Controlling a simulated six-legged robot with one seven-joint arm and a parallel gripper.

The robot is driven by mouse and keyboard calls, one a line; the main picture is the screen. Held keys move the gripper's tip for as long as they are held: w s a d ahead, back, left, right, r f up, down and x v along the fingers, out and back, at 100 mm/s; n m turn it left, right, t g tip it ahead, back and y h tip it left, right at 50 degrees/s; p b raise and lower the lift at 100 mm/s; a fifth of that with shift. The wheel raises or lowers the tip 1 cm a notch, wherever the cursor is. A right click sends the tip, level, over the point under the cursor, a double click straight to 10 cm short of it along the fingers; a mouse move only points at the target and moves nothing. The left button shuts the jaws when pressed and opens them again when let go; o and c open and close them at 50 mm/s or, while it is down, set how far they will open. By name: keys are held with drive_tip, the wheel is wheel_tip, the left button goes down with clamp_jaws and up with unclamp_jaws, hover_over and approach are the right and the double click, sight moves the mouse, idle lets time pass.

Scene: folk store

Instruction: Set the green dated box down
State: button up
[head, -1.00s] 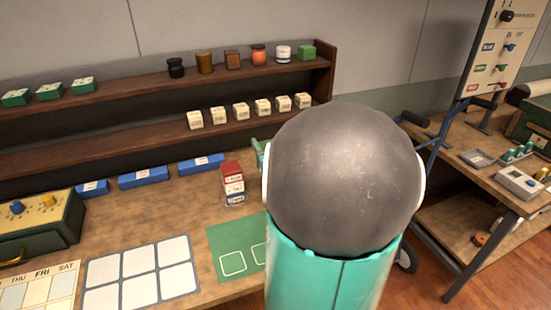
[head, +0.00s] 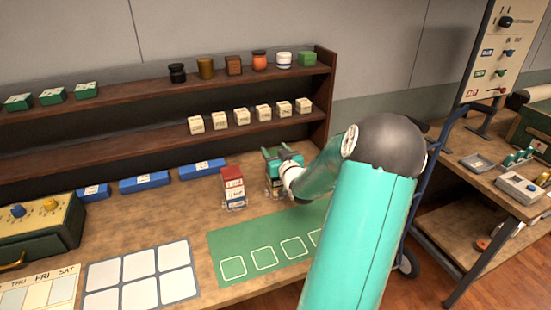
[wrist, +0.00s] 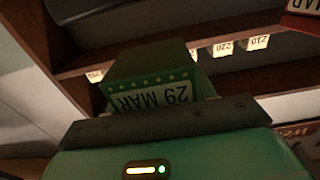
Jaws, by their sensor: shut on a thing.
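My gripper (head: 281,155) is at the right end of the bench, in front of the shelf, shut on the green dated box. The wrist view shows the green box (wrist: 152,62) close up, with a white label reading 29 MAR upside down. In the head view my gripper and wrist mostly hide the box. A small stack (head: 273,186) shows just below my gripper; I cannot tell whether the held box touches it. A stack of red, white and blue dated boxes (head: 233,187) stands just to the left.
A green mat with white outlined squares (head: 248,243) lies clear in front. Blue boxes (head: 145,182) line the back of the bench. The shelf (head: 150,138) behind carries cream boxes, jars and green boxes. Its right end panel (head: 322,95) is near my gripper.

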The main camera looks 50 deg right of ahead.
drive_tip(key=shift+d+f, duration=0.15)
drive_tip(key=shift+f, duration=1.25)
drive_tip(key=shift+f, duration=0.1)
drive_tip(key=shift+f, duration=0.1)
drive_tip(key=o, duration=1)
drive_tip(key=shift+o, duration=0.2)
